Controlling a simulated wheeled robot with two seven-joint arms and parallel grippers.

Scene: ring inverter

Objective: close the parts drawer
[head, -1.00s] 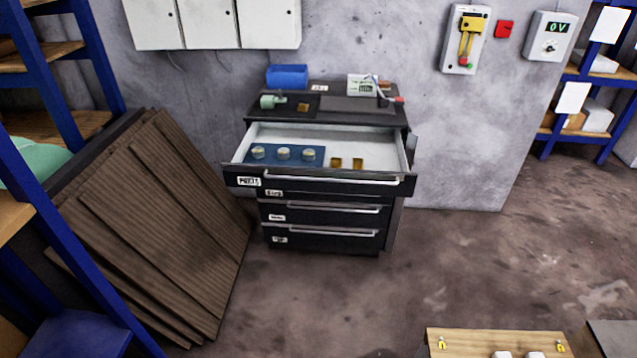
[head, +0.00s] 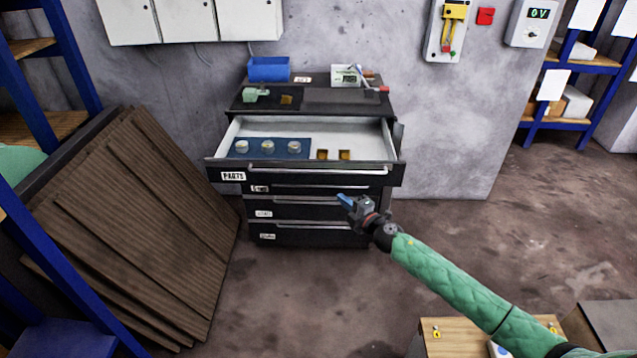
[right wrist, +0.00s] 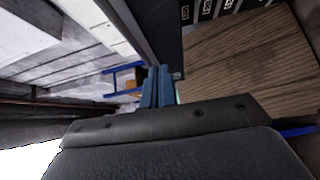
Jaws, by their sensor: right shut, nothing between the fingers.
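The parts drawer (head: 390,175) is the top drawer of a black cabinet (head: 310,236) and is pulled open. Its front carries a PARTS label and a long pale handle (head: 318,170). Inside lie a blue mat with several round pale pieces (head: 267,146) and two small amber pieces (head: 322,155). My right gripper (head: 344,200) has blue fingertips, is shut and empty, and appears in front of the cabinet, below the drawer front in the head view. I cannot tell whether it touches anything. Its blue fingers (right wrist: 157,86) also show in the right wrist view. My left gripper is not in view.
A blue bin (head: 269,68) and small tools sit on the cabinet top. Brown corrugated boards (head: 130,230) lean at the left beside a blue-framed shelf. A wooden-topped surface (head: 450,335) is at the lower right. The floor before the cabinet is clear.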

